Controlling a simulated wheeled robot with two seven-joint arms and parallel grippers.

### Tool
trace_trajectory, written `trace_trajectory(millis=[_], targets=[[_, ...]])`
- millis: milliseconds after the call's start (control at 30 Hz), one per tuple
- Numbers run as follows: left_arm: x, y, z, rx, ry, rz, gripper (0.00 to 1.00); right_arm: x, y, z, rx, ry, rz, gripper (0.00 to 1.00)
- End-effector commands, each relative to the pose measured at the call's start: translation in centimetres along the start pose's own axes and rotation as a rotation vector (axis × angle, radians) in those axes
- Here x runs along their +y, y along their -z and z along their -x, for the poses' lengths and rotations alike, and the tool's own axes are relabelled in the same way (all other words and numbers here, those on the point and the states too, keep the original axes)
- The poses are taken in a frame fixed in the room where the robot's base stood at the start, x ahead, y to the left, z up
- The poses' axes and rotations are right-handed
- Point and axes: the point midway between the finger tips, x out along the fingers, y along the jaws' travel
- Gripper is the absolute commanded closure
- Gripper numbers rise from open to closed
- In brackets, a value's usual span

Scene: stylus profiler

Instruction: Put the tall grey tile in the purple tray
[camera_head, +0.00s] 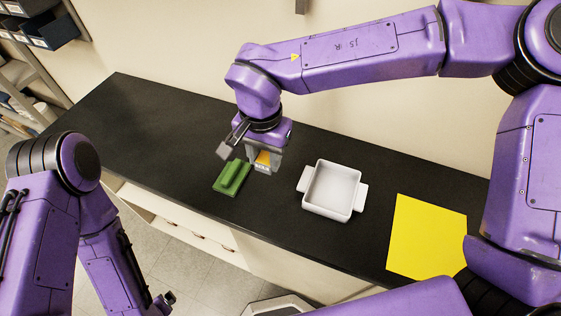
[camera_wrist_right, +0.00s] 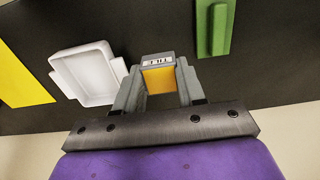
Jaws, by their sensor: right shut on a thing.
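My right gripper (camera_head: 262,166) is shut on an orange block with a light grey end face bearing dark marks (camera_wrist_right: 158,78). The block also shows between the fingers in the head view (camera_head: 263,157), above the counter just right of the green piece. I see no plainly grey tall tile and no purple tray. The only tray is white (camera_head: 312,208), square and empty, with a handle on two sides; it is right of my right gripper and also shows in the wrist view (camera_wrist_right: 85,75). My left arm is at lower left; its gripper is barely visible at the bottom edge.
A green plate with a raised green bar (camera_head: 232,177) lies on the black counter (camera_head: 150,120) close to the left of my right gripper. A yellow sheet (camera_head: 425,235) lies right of the white tray. The counter's left part is clear. Shelves with bins stand at far left.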

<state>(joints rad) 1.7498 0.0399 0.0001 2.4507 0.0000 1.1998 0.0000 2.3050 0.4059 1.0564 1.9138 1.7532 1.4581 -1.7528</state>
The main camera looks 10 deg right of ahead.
Motion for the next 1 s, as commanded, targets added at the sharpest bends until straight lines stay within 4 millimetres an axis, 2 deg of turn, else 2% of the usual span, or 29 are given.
trace_trajectory(millis=[100,233,433,600,1000], targets=[[0.0,0.3,0.5,0.001,0.0,0.0,0.0,0.8,1.6,-2.1,-0.003,-0.003,-0.002,1.0],[-0.1,0.4,0.8,0.001,0.0,0.001,0.0,1.4,3.0,-3.9,-0.002,-0.002,-0.003,1.0],[-0.1,0.5,1.2,0.001,0.0,0.0,0.0,2.0,4.4,-5.7,-0.002,-0.002,-0.003,1.0],[-0.1,0.6,1.2,0.001,0.0,0.001,0.0,2.0,4.3,-8.6,-0.001,-0.003,0.0,1.0],[-0.1,0.6,1.4,0.001,0.0,0.0,0.0,1.9,4.3,-9.2,0.0,0.0,-0.001,1.0]])
